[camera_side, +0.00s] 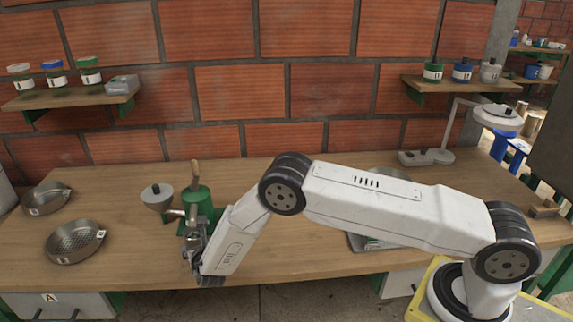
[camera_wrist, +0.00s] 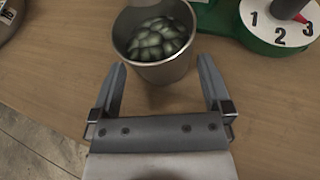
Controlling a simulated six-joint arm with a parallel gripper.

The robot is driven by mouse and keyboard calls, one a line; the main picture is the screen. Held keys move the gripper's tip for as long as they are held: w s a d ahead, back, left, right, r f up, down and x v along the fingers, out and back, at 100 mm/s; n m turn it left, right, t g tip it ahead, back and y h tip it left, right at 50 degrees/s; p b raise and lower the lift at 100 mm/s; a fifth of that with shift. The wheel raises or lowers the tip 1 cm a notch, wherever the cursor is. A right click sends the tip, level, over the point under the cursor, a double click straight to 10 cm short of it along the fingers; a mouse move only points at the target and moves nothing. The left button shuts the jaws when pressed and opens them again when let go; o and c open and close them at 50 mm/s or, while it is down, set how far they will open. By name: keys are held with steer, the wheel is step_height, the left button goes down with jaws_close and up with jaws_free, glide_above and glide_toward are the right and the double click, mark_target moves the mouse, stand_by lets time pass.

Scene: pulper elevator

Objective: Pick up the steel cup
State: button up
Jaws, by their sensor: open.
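The steel cup (camera_wrist: 155,66) stands upright on the wooden bench in the wrist view, holding several greenish beans or pods. My gripper (camera_wrist: 160,72) is open, with one finger on each side of the cup's near part. The fingertips reach about the cup's lower near side, and I cannot tell whether they touch it. In the side view, my gripper (camera_side: 190,258) is low over the bench near its front edge, and the cup is mostly hidden there by my gripper and arm.
A green hand-cranked machine (camera_side: 197,207) stands just behind the gripper. Its green base with a numbered white dial (camera_wrist: 278,22) is right of the cup. A perforated pan (camera_side: 75,241) sits to the left. Wall shelves (camera_side: 68,98) hold jars.

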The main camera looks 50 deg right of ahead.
mark_target(192, 236)
steer(key=shift+x, duration=1.35)
steer(key=c, duration=1)
